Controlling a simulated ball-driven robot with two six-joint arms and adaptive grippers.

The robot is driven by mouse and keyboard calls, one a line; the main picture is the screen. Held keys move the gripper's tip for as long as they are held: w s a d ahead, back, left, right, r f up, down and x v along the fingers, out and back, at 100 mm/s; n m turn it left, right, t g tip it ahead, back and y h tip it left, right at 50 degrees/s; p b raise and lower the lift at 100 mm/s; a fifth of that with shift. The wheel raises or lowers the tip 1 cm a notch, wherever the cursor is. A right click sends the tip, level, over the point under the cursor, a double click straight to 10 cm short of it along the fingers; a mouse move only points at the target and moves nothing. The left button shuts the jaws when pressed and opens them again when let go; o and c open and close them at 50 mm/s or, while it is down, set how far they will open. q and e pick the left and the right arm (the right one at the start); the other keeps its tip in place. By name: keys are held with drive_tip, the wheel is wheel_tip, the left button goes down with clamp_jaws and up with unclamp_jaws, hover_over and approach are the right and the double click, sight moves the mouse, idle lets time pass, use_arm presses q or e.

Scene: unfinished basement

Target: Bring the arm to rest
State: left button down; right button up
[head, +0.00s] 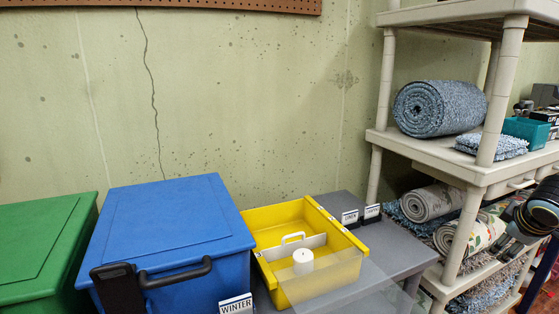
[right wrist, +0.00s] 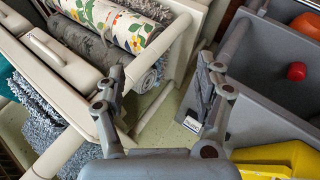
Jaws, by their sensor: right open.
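My right gripper (right wrist: 160,88) is open, its two grey fingers well apart in the right wrist view. Nothing is between the fingers; only floor and a shelf edge show beyond the gap. In the head view, dark parts of my right arm (head: 540,208) show at the right edge, in front of the lower shelves. My left gripper is not seen.
A yellow caddy (head: 262,221) with a white cylinder (head: 303,262) stands on a grey table (head: 400,250). A blue lidded box (head: 160,225) and a green box (head: 40,235) stand to its left. The shelf unit (head: 428,148) holds rolled rugs (head: 440,108) at right.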

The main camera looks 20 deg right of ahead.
drive_tip(key=s+d+f+g+h, duration=0.1)
drive_tip(key=s+d+f, duration=0.3)
drive_tip(key=s+d, duration=0.3)
drive_tip(key=s+d+f+h, duration=0.1)
drive_tip(key=s+d+f, duration=0.2)
drive_tip(key=s+d, duration=0.35)
drive_tip(key=s+d+f+n+g+h, duration=0.1)
drive_tip(key=s+d, duration=0.4)
drive_tip(key=s, duration=0.3)
drive_tip(key=s+d+f+g+h, duration=0.1)
drive_tip(key=s+d, duration=0.5)
drive_tip(key=s, duration=0.2)
drive_tip(key=s+a+f+m+y, duration=0.1)
drive_tip(key=s+a+f+y, duration=0.2)
drive_tip(key=a+f, duration=1)
drive_tip(key=s+a+f+m+y, duration=0.1)
drive_tip(key=s+a+f+y, duration=0.15)
drive_tip(key=a+f, duration=0.95)
drive_tip(key=s+a+f+y+b, duration=0.1)
drive_tip(key=a+f, duration=0.3)
drive_tip(key=a, duration=0.7)
drive_tip(key=s+a+f+m+g+y+b, duration=0.1)
drive_tip(key=a+f, duration=0.3)
drive_tip(key=a, duration=0.8)
drive_tip(key=s+a+f+y+b, duration=0.1)
drive_tip(key=a+f, duration=0.3)
drive_tip(key=a, duration=0.8)
drive_tip(key=shift+s+a+m+y+b, duration=0.25)
drive_tip(key=shift+s+y+b, duration=0.2)
drive_tip(key=shift+b, duration=0.3)
